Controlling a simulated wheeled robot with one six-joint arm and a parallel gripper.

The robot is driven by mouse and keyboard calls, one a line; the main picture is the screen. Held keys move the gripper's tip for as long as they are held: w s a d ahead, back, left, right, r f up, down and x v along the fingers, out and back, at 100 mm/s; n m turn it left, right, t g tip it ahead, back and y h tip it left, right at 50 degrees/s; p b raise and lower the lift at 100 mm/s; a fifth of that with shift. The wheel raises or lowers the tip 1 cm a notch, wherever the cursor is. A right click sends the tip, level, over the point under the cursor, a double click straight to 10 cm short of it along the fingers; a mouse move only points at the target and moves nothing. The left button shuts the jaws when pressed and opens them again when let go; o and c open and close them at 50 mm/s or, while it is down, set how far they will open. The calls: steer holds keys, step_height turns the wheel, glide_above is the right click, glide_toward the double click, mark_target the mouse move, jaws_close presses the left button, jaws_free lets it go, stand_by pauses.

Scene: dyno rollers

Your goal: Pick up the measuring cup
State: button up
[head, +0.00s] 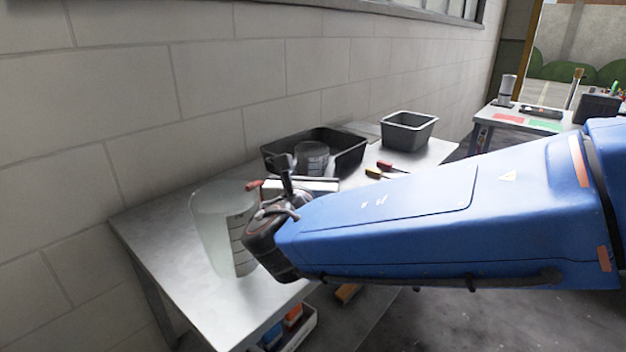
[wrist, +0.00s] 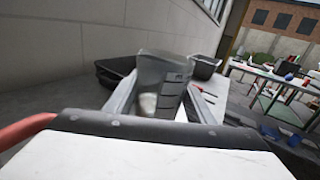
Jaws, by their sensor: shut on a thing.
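The measuring cup (head: 222,232) is a clear, frosted cup with dark graduation marks, at the left of the metal table in the head view. I cannot tell whether the cup's base touches the table.
A grey bin (head: 408,132) and screwdrivers (head: 385,169) lie farther right. A wall runs along the table's back. Another table (head: 520,121) stands at far right.

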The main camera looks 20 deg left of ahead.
step_height(320, 180, up, 9)
steer(key=shift+r, duration=0.15)
stand_by(0.6)
